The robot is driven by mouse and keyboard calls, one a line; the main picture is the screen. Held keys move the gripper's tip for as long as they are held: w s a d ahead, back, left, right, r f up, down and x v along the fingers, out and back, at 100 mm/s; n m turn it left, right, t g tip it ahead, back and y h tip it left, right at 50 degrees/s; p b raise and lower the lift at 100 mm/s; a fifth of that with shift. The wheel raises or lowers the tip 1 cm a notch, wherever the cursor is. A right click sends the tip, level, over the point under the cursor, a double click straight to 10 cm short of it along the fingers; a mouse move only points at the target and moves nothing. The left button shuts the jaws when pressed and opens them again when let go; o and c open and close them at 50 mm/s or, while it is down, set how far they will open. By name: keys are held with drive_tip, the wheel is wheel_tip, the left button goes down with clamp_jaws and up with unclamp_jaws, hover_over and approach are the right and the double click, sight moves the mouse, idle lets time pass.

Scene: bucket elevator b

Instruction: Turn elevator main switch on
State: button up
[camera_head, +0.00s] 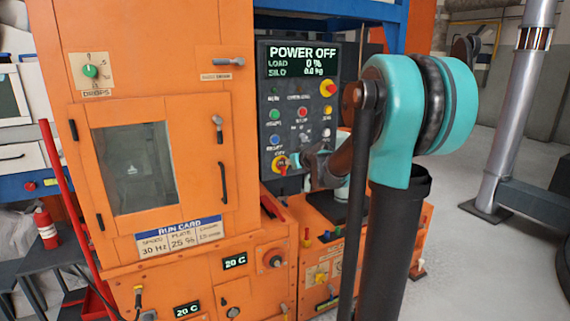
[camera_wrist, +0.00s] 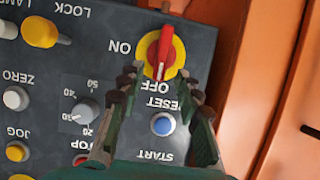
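The main switch is a red handle on a yellow disc (camera_wrist: 166,48), at the top middle of the wrist view, where the panel appears upside down. Its handle lies along the line toward the OFF label; the ON label is to its left. In the head view the switch (camera_head: 281,166) is at the panel's lower left corner. My gripper (camera_wrist: 163,84) is open, its two fingers spread near the handle's lower end, with nothing clearly held. Contact cannot be told. In the head view my gripper (camera_head: 308,163) is just right of the switch, partly hidden by my arm.
The dark panel's display (camera_head: 302,60) reads POWER OFF. A blue RESET button (camera_wrist: 163,124) lies between my fingers in the wrist view. A knob (camera_wrist: 85,111) and other buttons are to the left. The orange cabinet (camera_head: 190,140) stands left of the panel.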

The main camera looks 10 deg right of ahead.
drive_tip(key=shift+x, duration=1.55)
drive_tip(key=shift+c, duration=0.2)
clamp_jaws()
